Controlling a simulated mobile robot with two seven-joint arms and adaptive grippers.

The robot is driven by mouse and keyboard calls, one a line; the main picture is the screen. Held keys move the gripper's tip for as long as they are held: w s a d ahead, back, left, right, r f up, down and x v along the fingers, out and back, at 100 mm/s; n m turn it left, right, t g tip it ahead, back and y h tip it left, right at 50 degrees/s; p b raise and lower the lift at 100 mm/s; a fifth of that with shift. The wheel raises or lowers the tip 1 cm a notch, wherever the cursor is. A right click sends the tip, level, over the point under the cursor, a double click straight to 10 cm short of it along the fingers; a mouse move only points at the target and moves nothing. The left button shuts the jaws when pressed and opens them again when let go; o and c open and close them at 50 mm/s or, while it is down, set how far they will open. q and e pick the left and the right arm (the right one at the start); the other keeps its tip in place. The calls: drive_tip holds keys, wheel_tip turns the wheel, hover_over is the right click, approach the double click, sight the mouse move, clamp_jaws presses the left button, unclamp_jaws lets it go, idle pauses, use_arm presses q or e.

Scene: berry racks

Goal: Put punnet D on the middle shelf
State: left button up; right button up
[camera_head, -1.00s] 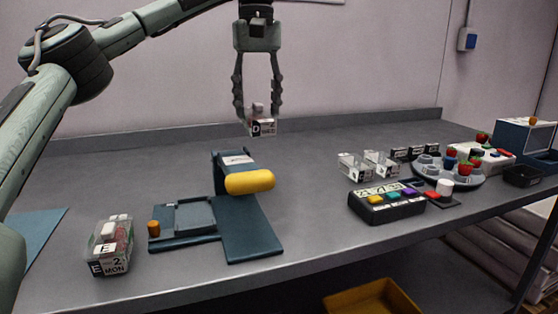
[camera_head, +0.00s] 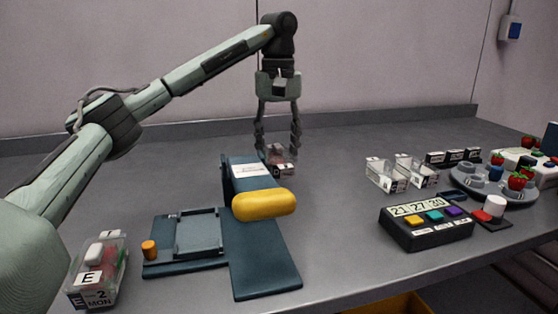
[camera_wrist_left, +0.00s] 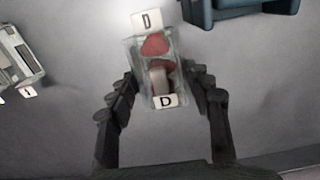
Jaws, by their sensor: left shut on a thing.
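Punnet D (camera_wrist_left: 153,70) is a small clear box with red berries and white "D" labels; it hangs between the fingers of my left gripper (camera_wrist_left: 160,98) in the left wrist view. In the head view my left gripper (camera_head: 279,148) is shut on punnet D (camera_head: 282,167) above the table, behind the blue device with the yellow roller. The fingers hide part of the punnet there. I cannot make out a middle shelf in these views. My right gripper is not in view.
Punnet E (camera_head: 97,272) stands at the front left. The blue device (camera_head: 257,242) with a yellow roller (camera_head: 264,205) is left of centre. Empty clear punnets (camera_head: 386,175), a button box (camera_head: 427,227) and a round grey tray (camera_head: 481,187) stand right. Table behind is clear.

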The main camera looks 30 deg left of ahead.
use_arm(q)
wheel_tip(320, 180, down, 3)
drive_tip(key=shift+a+r, duration=0.1)
drive_tip(key=shift+f, duration=0.4)
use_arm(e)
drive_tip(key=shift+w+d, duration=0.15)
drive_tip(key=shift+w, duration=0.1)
use_arm(q)
drive_tip(key=o, duration=1.1)
drive_tip(key=shift+o, duration=0.6)
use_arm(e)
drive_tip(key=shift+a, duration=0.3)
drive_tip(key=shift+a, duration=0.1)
